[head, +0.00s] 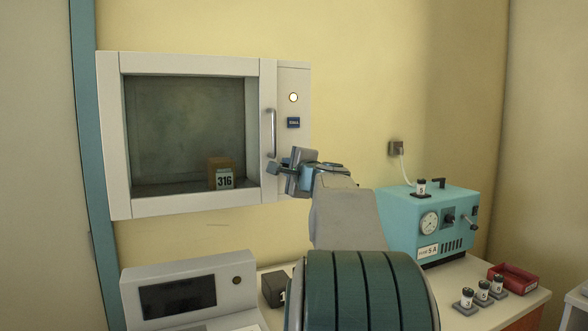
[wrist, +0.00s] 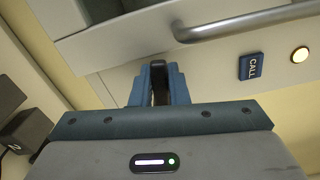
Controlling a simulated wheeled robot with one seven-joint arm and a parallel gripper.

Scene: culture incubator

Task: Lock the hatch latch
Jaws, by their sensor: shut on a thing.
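The hatch (head: 110,140) is a white-framed wall door with a glass window, and it looks closed. Its metal bar handle (head: 271,133) stands upright on the right side; the handle also shows in the wrist view (wrist: 240,23). My gripper (head: 277,168) is at the lower right edge of the hatch, just below the handle. In the wrist view my gripper (wrist: 158,72) is shut on a narrow dark piece (wrist: 159,88), which appears to be the latch. The fingers hide most of the latch, so its angle cannot be told.
A CALL button (head: 293,122) and a lit round lamp (head: 293,97) sit right of the handle. A box marked 316 (head: 222,173) is behind the glass. A teal machine (head: 430,225) and a grey console (head: 190,290) stand below.

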